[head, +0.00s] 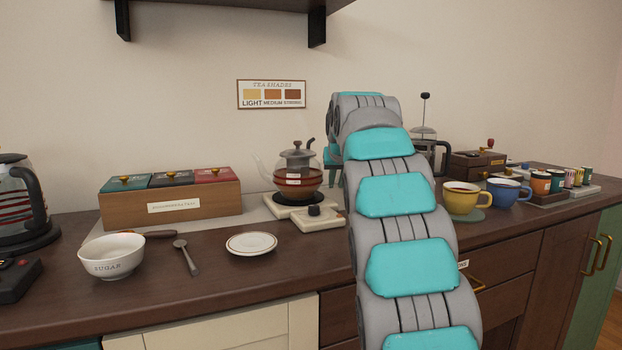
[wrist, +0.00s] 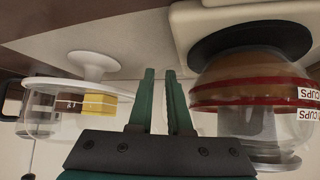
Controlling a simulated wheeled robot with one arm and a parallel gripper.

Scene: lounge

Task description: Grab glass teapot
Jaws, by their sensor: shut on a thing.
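The glass teapot (head: 297,182) holds red-brown tea and has a dark lid and a white label. It is upright on the black round plate (head: 293,199) of a cream warmer in the head view; I cannot tell any gap beneath it. My gripper (head: 332,160) is at the teapot's right side, mostly hidden behind my arm. In the wrist view, which looks upside down, the teapot (wrist: 235,95) is close on the right of my green fingers (wrist: 162,75). They are shut on its handle side; the clear handle is hard to make out.
A wooden tea box (head: 170,203) stands left of the teapot. A sugar bowl (head: 112,257), a spoon (head: 187,258) and a saucer (head: 251,244) lie in front. A French press (head: 425,150) and yellow mug (head: 466,200) are to the right. A shelf hangs above.

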